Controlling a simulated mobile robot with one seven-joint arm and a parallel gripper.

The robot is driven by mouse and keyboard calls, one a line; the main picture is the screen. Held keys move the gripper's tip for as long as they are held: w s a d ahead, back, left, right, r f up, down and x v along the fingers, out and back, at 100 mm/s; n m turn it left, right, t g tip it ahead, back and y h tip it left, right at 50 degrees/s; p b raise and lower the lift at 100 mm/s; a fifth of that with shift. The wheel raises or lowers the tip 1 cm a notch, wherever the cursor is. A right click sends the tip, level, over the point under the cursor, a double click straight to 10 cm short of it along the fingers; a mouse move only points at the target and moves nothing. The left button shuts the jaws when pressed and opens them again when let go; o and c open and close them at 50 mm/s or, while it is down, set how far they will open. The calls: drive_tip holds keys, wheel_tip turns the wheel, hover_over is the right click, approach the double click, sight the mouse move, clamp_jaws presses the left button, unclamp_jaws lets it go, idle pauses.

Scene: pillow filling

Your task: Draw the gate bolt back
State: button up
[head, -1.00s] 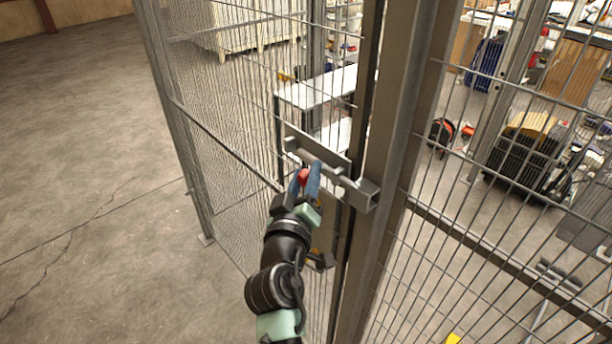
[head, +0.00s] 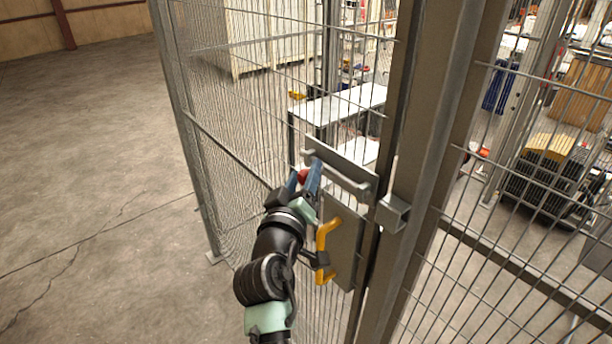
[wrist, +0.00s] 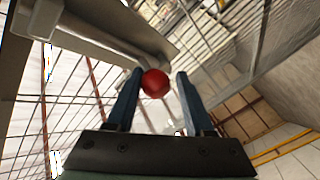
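The gate bolt (head: 340,176) is a grey metal bar on a plate on the mesh gate. Its right end stops short of the square receiver bracket (head: 393,213) on the post, with a small gap between. The bolt's red knob (head: 303,176) is at its left end, beside my gripper (head: 305,172). In the wrist view the red knob (wrist: 155,83) sits between the blue fingertips of my gripper (wrist: 160,85). It is close to the left finger, with a visible gap to the right one. The fingers are apart, not clamped on it.
A yellow pull handle (head: 325,250) on a grey plate sits below the bolt, close to my wrist. The gate post (head: 432,150) stands to the right. Mesh fencing encloses a white table (head: 345,102) behind the gate. The floor (head: 90,170) at left is clear.

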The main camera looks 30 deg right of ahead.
drive_tip(key=shift+o, duration=1)
drive_tip(key=shift+f, duration=0.1)
drive_tip(key=shift+d, duration=0.1)
drive_tip(key=shift+s, duration=0.1)
drive_tip(key=b+v, duration=0.4)
drive_tip(key=v, duration=0.9)
